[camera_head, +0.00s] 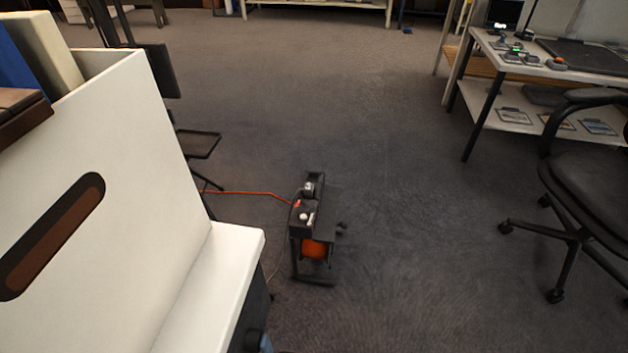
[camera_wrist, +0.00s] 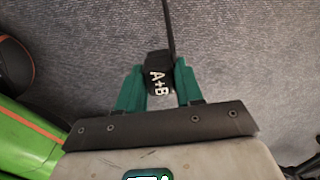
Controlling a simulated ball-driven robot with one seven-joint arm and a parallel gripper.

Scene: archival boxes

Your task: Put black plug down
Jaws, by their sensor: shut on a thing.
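In the wrist view the black plug (camera_wrist: 158,70), marked "A+B" in white, sits between the two green fingers of my gripper (camera_wrist: 160,88). The gripper is shut on it. A dark cable runs from the plug up to the top edge of that view. Grey carpet shows behind the plug. In the head view neither my gripper nor this plug can be made out.
In the head view a black cable reel stand (camera_head: 312,235) with an orange drum stands on the carpet. A white box (camera_head: 110,160) fills the left. A desk (camera_head: 540,65) and a black office chair (camera_head: 590,190) are at right.

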